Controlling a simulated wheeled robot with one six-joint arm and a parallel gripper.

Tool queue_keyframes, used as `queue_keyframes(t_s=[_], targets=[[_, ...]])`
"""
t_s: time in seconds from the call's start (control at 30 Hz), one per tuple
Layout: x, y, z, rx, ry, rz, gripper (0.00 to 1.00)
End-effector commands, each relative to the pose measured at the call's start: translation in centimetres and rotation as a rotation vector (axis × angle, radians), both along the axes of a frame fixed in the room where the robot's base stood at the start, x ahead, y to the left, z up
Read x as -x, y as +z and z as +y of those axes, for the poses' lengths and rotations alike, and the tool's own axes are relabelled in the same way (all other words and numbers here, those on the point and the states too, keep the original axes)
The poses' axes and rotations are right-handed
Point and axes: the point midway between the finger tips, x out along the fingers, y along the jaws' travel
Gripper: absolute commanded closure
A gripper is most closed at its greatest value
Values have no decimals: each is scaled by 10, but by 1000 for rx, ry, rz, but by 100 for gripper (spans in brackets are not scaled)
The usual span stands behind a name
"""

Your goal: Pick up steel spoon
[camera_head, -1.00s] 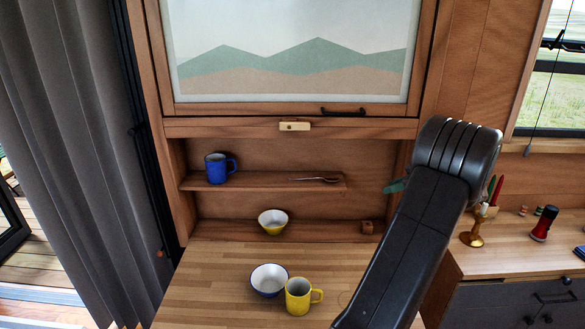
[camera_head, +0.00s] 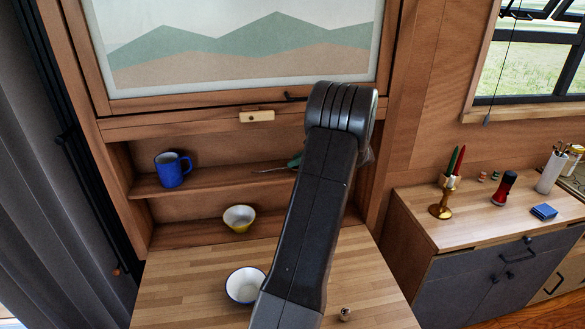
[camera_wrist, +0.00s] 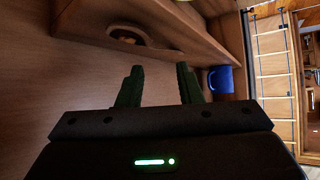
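The steel spoon (camera_head: 273,170) lies on the upper wall shelf in the head view. Only a thin part of it shows left of my arm; the rest is hidden behind my gripper and arm. My gripper (camera_wrist: 158,68) has green fingers, which stand apart with nothing between them in the wrist view. In the head view, one green fingertip (camera_head: 295,161) shows close to the spoon's visible part. I cannot tell whether they touch. I cannot make out the spoon in the wrist view.
A blue mug (camera_head: 172,169) stands on the upper shelf (camera_head: 223,179), left of the spoon; the wrist view shows it too (camera_wrist: 222,79). A white bowl (camera_head: 245,286) sits on the counter. Candles (camera_head: 455,162) stand right.

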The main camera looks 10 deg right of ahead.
Motion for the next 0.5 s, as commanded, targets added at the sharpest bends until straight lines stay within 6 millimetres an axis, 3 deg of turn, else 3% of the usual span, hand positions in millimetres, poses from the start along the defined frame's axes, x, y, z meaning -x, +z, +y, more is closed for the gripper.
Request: queue_keyframes(t_s=[0.27,0.5], targets=[[-8,-11,12,0,1,1,68],[-22,-34,36,0,2,2,68]])
